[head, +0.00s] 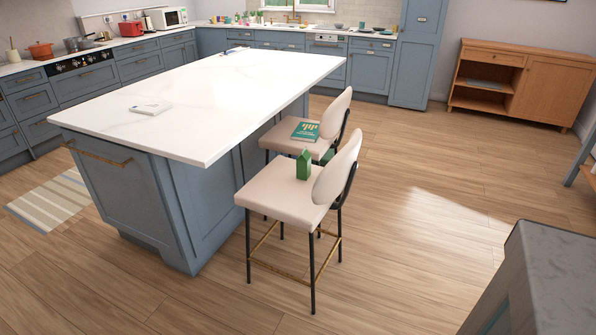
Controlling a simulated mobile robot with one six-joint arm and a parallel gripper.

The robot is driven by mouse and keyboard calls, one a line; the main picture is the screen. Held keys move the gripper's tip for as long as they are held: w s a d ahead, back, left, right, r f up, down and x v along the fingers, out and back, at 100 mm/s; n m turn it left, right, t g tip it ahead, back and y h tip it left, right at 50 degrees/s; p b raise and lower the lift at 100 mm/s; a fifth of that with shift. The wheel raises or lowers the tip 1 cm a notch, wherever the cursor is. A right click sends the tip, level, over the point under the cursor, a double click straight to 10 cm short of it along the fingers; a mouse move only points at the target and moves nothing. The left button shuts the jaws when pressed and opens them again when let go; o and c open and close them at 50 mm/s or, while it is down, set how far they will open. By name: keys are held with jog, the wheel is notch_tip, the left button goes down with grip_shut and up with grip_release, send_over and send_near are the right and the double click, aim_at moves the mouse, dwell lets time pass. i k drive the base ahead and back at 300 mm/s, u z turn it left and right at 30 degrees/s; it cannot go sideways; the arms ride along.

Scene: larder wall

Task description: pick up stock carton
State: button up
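A small green carton (304,164) with a peaked top stands upright on the cream seat of the near bar stool (285,200). I take it to be the stock carton; its label is too small to read. A green book (306,131) lies on the seat of the far stool (290,143). Another small green thing (327,156) shows beside the near stool's backrest, partly hidden, and I cannot tell what it is. My gripper is not in view.
A kitchen island (220,85) with a white top stands left of the stools, holding a small pale item (151,108). A grey-topped block (550,275) fills the lower right corner. A wooden cabinet (545,85) stands at the back right. The wooden floor right of the stools is clear.

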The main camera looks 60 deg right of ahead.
aim_at(303, 163)
jog(key=z, duration=0.15)
jog(key=i, duration=0.95)
jog(key=u, duration=0.1)
